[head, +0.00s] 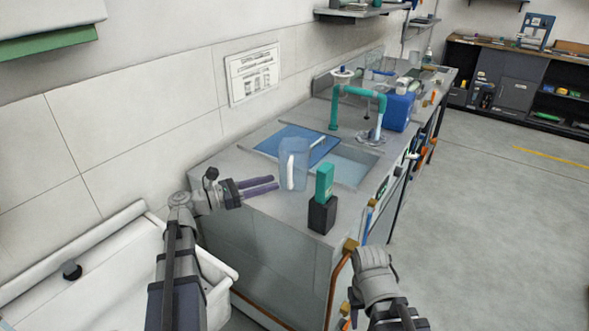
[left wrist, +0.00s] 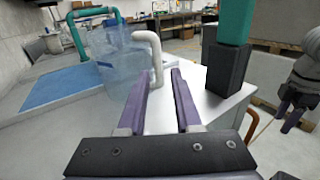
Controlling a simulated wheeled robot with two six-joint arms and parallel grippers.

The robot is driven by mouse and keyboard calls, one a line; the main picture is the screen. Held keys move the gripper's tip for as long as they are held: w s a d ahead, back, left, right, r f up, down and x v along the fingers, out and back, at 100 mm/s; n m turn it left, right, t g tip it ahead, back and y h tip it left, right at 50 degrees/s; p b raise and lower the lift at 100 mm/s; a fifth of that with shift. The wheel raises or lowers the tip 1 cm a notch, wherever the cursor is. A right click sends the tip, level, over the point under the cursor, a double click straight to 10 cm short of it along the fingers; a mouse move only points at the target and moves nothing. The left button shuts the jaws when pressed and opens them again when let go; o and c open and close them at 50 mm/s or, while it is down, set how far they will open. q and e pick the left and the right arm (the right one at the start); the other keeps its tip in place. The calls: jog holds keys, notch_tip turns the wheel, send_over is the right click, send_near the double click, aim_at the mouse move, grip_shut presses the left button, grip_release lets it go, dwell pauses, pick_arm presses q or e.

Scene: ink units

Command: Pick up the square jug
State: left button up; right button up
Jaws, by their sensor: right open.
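The square jug (head: 297,172) is clear bluish plastic with a white handle and stands upright on the grey counter beside the sink. It also shows in the left wrist view (left wrist: 112,62), its handle facing my gripper. My left gripper (head: 275,184) is open, its purple fingers reaching towards the jug from the left. In the left wrist view, the handle's lower end is just beyond the fingertips (left wrist: 164,74), nearer the left finger. I cannot tell whether they touch. My right gripper (left wrist: 285,122) is open and empty, right of the counter's corner.
A green bottle-like item (head: 324,183) in a black block (head: 322,214) stands close right of the jug, at the counter edge. Behind the jug are a blue mat (head: 309,140), the sink basin (head: 345,168) and a teal tap (head: 335,108). A blue container (head: 397,112) stands further back.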

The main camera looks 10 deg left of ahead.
aim_at(290, 185)
pick_arm(q)
jog(key=shift+f+x, duration=0.15)
jog(key=shift+x, duration=1.65)
jog(key=shift+f+x, duration=0.15)
jog(key=shift+x, duration=1.7)
jog(key=shift+w+a, duration=0.15)
jog(key=shift+a, duration=0.05)
grip_shut()
